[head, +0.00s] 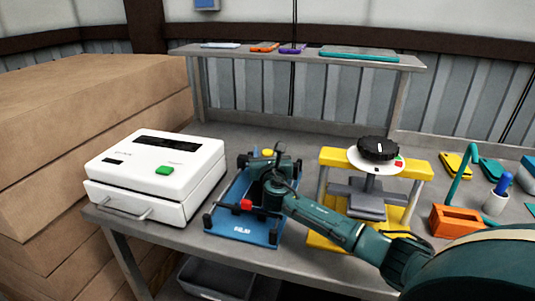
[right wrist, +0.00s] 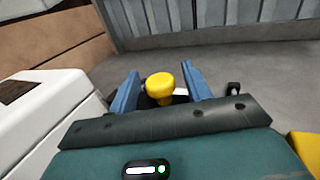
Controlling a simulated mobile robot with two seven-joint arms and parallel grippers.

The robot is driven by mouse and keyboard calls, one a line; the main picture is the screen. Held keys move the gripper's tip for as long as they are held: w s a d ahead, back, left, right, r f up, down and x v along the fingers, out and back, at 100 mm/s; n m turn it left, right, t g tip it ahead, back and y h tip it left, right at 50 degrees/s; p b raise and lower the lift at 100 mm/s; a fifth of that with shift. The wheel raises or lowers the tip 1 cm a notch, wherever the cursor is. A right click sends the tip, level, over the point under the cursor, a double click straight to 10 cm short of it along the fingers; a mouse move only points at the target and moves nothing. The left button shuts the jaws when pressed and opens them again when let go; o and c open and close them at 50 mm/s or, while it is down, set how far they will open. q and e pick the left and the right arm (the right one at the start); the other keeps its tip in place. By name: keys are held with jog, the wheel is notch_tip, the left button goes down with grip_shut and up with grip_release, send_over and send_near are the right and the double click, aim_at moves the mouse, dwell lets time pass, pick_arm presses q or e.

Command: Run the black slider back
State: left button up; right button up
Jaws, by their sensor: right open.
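The blue slide fixture (head: 240,231) lies on the bench, with black end pieces at its corners. Its yellow knob (head: 267,153) shows at the far end, just beyond my right gripper (head: 268,167). The black slider is mostly hidden behind my right gripper and wrist; a dark part shows under the knob in the right wrist view. There the yellow knob (right wrist: 160,86) stands between the two blue fingers of my open right gripper (right wrist: 160,82), with gaps at its sides. I cannot tell whether the fingers touch it. My left gripper is not in view.
A white box device (head: 158,165) with a green button stands close on the left. A yellow stand with a black dial (head: 378,148) stands on the right, near my right forearm. An orange caddy (head: 458,221) is farther right. A raised shelf (head: 300,58) spans the back.

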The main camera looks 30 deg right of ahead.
jog(key=shift+w, duration=0.1)
jog(key=shift+c, duration=0.2)
grip_shut()
dwell(0.4)
